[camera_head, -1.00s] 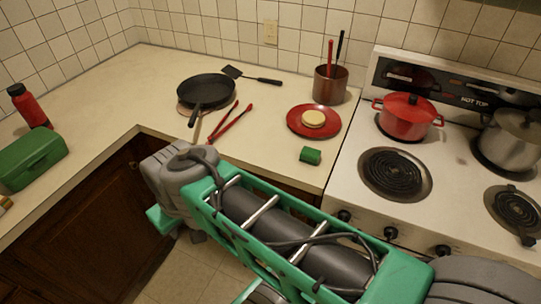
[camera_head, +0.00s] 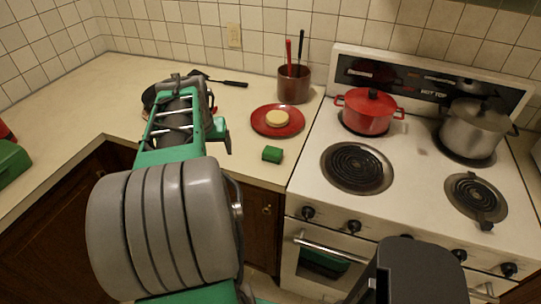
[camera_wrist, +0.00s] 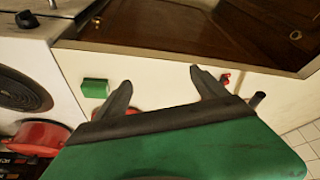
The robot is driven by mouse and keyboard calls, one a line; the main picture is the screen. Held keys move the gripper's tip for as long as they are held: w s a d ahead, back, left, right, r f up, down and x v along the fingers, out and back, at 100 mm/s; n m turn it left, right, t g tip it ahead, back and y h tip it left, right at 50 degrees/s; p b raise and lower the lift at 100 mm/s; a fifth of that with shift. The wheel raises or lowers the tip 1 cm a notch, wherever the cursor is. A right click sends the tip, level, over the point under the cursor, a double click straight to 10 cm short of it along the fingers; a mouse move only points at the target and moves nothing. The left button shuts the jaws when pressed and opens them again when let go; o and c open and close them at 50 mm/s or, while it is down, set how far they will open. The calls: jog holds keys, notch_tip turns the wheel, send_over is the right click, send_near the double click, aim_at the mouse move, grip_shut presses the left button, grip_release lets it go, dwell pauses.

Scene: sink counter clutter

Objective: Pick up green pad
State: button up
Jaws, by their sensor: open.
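The green pad (camera_head: 272,153) is a small block lying on the counter near its front edge, left of the stove and in front of the red plate (camera_head: 258,122). In the wrist view the green pad (camera_wrist: 95,88) lies just left of the left finger, apart from it. My gripper (camera_wrist: 160,77) is open, with bare counter between its two dark fingers. In the head view my arm reaches over the counter to the left of the pad, and the fingers are not clearly seen.
The plate holds a round tan item (camera_head: 277,118). A utensil pot (camera_head: 294,88) stands behind it. The stove (camera_head: 310,180) on the right bears a red pot (camera_head: 368,112) and a steel pot (camera_head: 474,128). My arm hides most of the frying pan. The counter around the pad is clear.

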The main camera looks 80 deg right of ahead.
aim_at(273, 150)
jog(key=s+d+f+m+g, duration=0.1)
jog(key=s+d+m, duration=0.1)
jog(key=s+d, duration=0.4)
jog(key=s+d+f+m+g, duration=0.1)
jog(key=s+d+m, duration=0.2)
jog(key=s, duration=0.6)
jog(key=x, duration=0.2)
jog(key=p+x, duration=0.1)
jog(key=x, duration=0.2)
jog(key=d+p+x, duration=0.1)
jog(key=x, duration=0.1)
jog(key=shift+w+d+f, duration=0.15)
jog(key=shift+w+d, duration=0.1)
jog(key=shift+w, duration=0.15)
jog(key=shift+h, duration=0.3)
jog(key=c, duration=1.6)
jog(key=shift+o, duration=0.2)
jog(key=shift+r, duration=0.3)
jog(key=r+b, duration=0.1)
jog(key=r, duration=0.2)
jog(key=shift+a+b, duration=0.25)
jog(key=shift+b, duration=0.1)
jog(key=s+a+r+b, duration=0.3)
jog(key=a+r, duration=0.6)
jog(key=a, duration=0.4)
jog(key=shift+a+r, duration=0.2)
